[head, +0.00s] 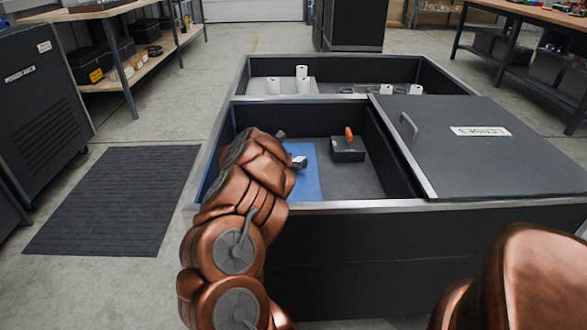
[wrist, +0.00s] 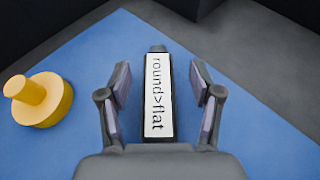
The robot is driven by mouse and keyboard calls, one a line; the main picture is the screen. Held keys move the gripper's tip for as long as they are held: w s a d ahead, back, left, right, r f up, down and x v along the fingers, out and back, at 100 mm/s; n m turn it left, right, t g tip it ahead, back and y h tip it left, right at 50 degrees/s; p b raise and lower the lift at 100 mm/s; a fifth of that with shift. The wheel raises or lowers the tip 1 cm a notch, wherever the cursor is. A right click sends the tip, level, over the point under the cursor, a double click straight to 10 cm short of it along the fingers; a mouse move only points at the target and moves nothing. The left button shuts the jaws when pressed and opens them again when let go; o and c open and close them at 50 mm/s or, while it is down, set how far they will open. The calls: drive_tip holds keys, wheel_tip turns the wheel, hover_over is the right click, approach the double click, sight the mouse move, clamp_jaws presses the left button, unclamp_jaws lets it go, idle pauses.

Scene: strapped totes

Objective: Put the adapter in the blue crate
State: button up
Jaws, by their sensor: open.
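The adapter (wrist: 159,95) is a narrow block with a white top marked "round>flat" and a dark end. It lies on a flat blue mat (wrist: 75,75) in the wrist view. My gripper (wrist: 160,78) is open, with one finger on each side of the adapter and a visible gap on both sides. In the head view my gripper (head: 292,150) reaches down into the front left compartment over the blue mat (head: 307,185). My arm hides much of that spot there, and I cannot make out the adapter. I see no blue crate in either view.
A yellow knobbed disc (wrist: 42,100) lies left of the gripper. A dark box (head: 347,150) with an orange-topped item stands right of the mat. A closed lid (head: 480,150) marked "LENSES" covers the right side. Metal-edged walls (head: 340,206) surround the compartments.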

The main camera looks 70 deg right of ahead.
sight(300, 159)
drive_tip(key=shift+x, duration=1.65)
drive_tip(key=shift+w, duration=0.15)
clamp_jaws()
drive_tip(key=shift+r, duration=0.15)
